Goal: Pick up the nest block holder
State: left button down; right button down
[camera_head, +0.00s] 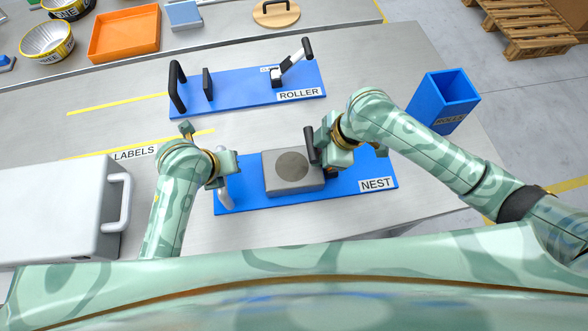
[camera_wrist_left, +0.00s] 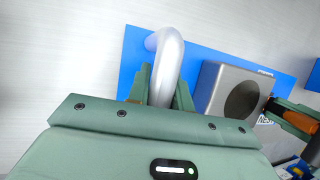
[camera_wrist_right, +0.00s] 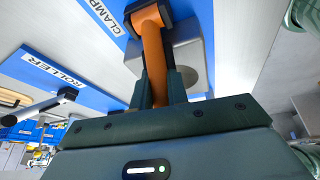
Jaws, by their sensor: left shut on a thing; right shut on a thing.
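The nest block holder has a blue base plate (camera_head: 345,190) labelled NEST and a grey block (camera_head: 291,185) with a round recess. The block also shows in the left wrist view (camera_wrist_left: 212,88). My left gripper (camera_head: 221,168) is at the plate's left end, shut on a silver curved handle (camera_wrist_left: 167,60). The handle's lower part shows in the head view (camera_head: 223,192). My right gripper (camera_head: 324,148) is by the block's right side, next to an upright black piece (camera_head: 309,145). In the right wrist view it is shut on an orange handle (camera_wrist_right: 154,55) with a black top. The plate lies at table level.
A blue ROLLER fixture (camera_head: 235,92) lies behind the holder. A grey case (camera_head: 50,215) with a handle stands at left, near the LABELS marking. A blue bin (camera_head: 443,100) stands at back right, behind my right arm. An orange tray (camera_head: 124,34) and bowls are at back left.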

pick_arm(q)
jog(key=shift+r, duration=0.15)
pick_arm(e)
jog(key=shift+w+r, duration=0.1)
jog(key=shift+r, duration=0.15)
dwell(0.5)
